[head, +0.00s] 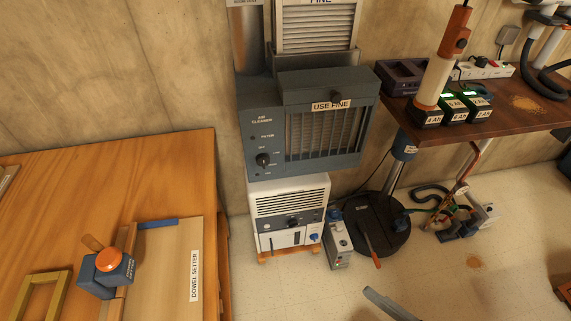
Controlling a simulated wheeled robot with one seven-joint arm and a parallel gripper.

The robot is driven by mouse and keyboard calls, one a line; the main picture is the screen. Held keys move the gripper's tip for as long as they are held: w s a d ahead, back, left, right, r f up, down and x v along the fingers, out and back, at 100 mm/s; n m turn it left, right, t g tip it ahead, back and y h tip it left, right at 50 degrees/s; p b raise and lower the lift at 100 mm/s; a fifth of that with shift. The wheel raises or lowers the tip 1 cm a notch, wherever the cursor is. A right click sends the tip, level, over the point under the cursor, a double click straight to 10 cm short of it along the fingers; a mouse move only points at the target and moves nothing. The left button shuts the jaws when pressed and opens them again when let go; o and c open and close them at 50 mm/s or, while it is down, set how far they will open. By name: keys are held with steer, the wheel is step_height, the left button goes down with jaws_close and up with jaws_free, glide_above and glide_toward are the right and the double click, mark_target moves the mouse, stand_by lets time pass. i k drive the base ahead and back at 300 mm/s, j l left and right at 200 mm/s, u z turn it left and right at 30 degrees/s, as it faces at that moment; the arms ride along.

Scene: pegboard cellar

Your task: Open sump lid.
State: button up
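The sump lid (388,240) is a dark round disc on the floor, right of the white dehumidifier-like unit. It looks flat and closed, though its far edge is partly hidden by a pipe. A thin bar with an orange-red end (376,262) lies over its near edge; whether it is fixed to the lid I cannot tell. My gripper is not recognisable in this view.
A white unit (290,208) and a small grey box (338,245) stand left of the lid. A grey curved piece (387,304) shows at the bottom edge, unclear what. Hoses and cables (445,210) lie right. A wooden bench (170,185) is left; a brown shelf (500,118) overhangs at right.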

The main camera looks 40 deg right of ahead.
mark_target(363, 224)
steer(key=z, duration=1.4)
